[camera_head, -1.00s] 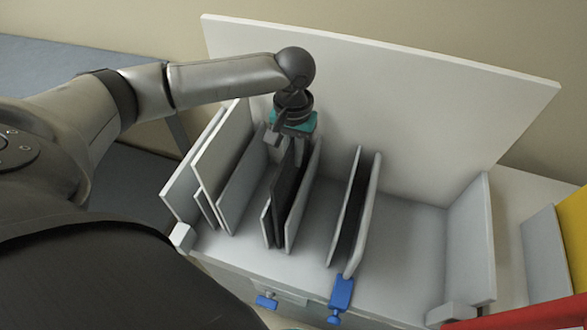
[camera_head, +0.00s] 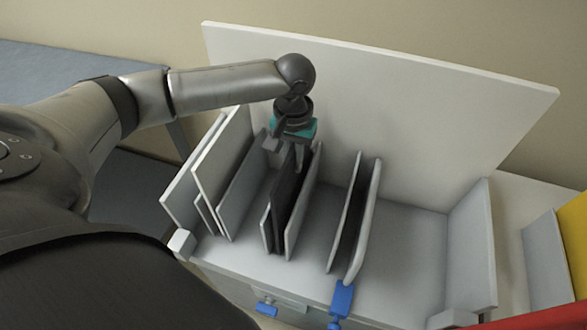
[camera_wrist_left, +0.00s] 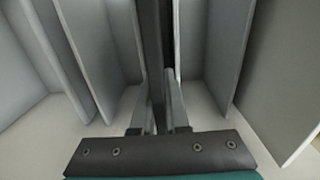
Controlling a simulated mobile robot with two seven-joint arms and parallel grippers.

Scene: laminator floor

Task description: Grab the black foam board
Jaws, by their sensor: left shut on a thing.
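The black foam board (camera_head: 291,205) stands upright among lighter boards in the middle group of the white rack. My left gripper (camera_head: 286,158) reaches down from above onto the rear upper edge of this group. In the left wrist view, the gripper's two fingers (camera_wrist_left: 158,92) are close on either side of a thin dark board (camera_wrist_left: 153,45), and they are shut on it. The board still stands in the rack between its neighbours. Its lower part is hidden by the boards beside it. My right gripper is not in view.
The white rack (camera_head: 405,265) has a tall back panel (camera_head: 400,110). Light boards (camera_head: 225,165) lean at the left, and another pair with a dark face (camera_head: 352,215) stands to the right. Blue clamps (camera_head: 341,298) sit at the front edge. The rack's right part is empty.

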